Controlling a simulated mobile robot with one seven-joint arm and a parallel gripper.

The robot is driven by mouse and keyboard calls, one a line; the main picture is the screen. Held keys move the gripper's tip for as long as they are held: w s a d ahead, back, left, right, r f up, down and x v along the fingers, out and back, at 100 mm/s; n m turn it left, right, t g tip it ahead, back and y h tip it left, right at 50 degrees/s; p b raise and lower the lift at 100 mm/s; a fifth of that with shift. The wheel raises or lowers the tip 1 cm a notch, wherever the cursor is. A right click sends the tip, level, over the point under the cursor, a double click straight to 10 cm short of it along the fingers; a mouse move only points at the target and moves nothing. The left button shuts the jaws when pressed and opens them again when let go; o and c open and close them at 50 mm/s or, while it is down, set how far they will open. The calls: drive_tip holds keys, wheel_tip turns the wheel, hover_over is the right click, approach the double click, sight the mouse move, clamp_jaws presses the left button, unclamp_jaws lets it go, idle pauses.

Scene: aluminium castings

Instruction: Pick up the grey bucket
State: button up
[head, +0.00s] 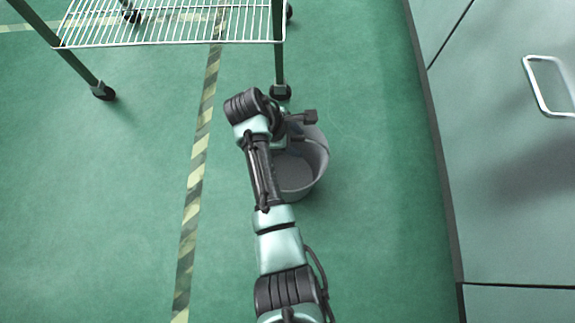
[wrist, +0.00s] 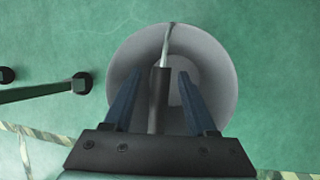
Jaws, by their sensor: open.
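The grey bucket (head: 313,163) stands upright on the green floor in the head view, partly hidden behind my arm. It looks empty inside. In the wrist view the bucket (wrist: 217,62) is seen from above, with its thin handle (wrist: 169,43) running from the rim toward my gripper. A dark grip sleeve on the handle (wrist: 162,88) lies between my fingers. My gripper (wrist: 157,95) is open above the bucket, one finger on each side of the sleeve. I cannot tell whether either finger touches it. In the head view the fingertips are hidden by my arm.
A wire-shelf trolley (head: 165,27) on castors stands just beyond the bucket, one leg (head: 279,60) close to it. Green cabinets (head: 505,170) with a metal handle (head: 548,86) line the right. A striped tape line (head: 197,170) runs along the floor. Floor at left is free.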

drive_tip(key=shift+w+d+f, duration=0.1)
drive_tip(key=shift+d+f, duration=0.05)
drive_tip(key=shift+f, duration=0.15)
drive_tip(key=shift+c, duration=0.3)
clamp_jaws()
idle(1.0)
